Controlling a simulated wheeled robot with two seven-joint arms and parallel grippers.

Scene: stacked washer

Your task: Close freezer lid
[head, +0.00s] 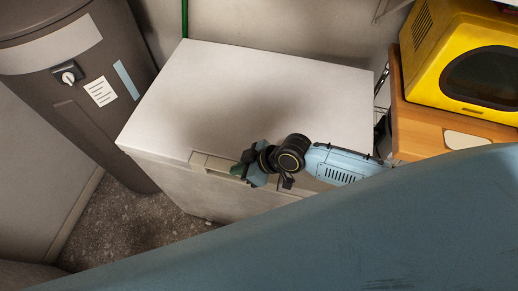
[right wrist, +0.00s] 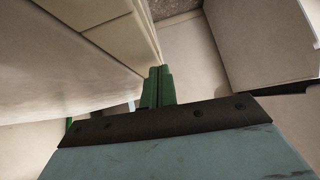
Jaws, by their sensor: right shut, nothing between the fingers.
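The white chest freezer (head: 205,190) stands in the middle of the head view. Its lid (head: 260,85) lies flat across the top, and no gap shows along the visible front edge. A handle (head: 212,163) sits at the lid's front edge. My right gripper (head: 246,172) is shut and empty at that front edge, just right of the handle; I cannot tell whether it touches. In the right wrist view its green fingers (right wrist: 157,88) are together, beside a pale panelled surface on the left. My left gripper is not in view.
A dark grey cylindrical unit (head: 95,85) with a knob stands left of the freezer. A yellow microwave (head: 470,55) sits on a wooden stand (head: 430,125) at the right. Speckled floor (head: 130,225) shows at the lower left. A large blue part of my body covers the lower right.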

